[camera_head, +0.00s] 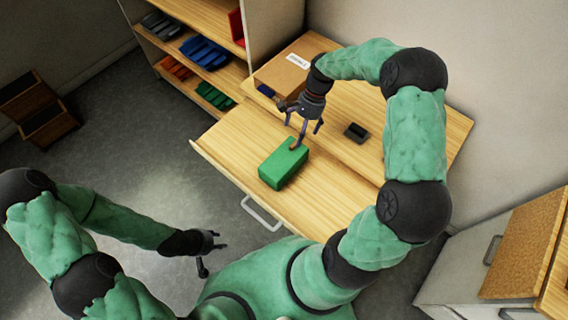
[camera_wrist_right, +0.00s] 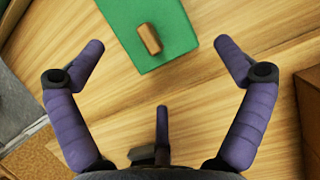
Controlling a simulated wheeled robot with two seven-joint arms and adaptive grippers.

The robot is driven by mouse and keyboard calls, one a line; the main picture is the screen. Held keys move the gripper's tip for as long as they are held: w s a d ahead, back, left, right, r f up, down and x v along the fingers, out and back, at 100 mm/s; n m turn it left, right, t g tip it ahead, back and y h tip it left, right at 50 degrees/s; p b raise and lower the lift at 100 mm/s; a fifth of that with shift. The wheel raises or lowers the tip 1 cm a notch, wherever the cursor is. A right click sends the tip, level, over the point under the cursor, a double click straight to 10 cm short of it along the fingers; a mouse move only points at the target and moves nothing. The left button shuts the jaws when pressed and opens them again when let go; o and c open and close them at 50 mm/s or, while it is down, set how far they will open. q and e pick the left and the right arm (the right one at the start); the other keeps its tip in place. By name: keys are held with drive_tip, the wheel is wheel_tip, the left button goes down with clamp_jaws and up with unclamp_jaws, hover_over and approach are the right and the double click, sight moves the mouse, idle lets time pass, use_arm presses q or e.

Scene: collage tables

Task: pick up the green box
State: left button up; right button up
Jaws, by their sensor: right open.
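The green box (camera_head: 275,172) lies on the wooden tabletop near its front edge. In the right wrist view it shows at the top (camera_wrist_right: 125,22), partly cut off by the frame, with a small brown block (camera_wrist_right: 150,39) on its top face. My right gripper (camera_head: 303,129) is above the table, just behind the box; one finger overlaps the box's far end in the head view. In the wrist view its purple fingers (camera_wrist_right: 165,65) are spread and hold nothing; the box is ahead of them. My left gripper (camera_head: 213,257) is low over the floor, empty, its fingers apart.
A cardboard box (camera_head: 283,75) and a small dark object (camera_head: 356,132) are on the table's back part. A shelf (camera_head: 232,75) with coloured bins stands behind left. A metal handle (camera_head: 261,214) is on the table's front. A cabinet (camera_head: 465,265) stands at right.

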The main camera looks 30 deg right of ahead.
drive_tip(key=shift+b+x, duration=0.7)
drive_tip(key=shift+x, duration=2)
drive_tip(key=shift+d, duration=0.1)
drive_tip(key=shift+s, duration=0.1)
drive_tip(key=shift+c, duration=0.3)
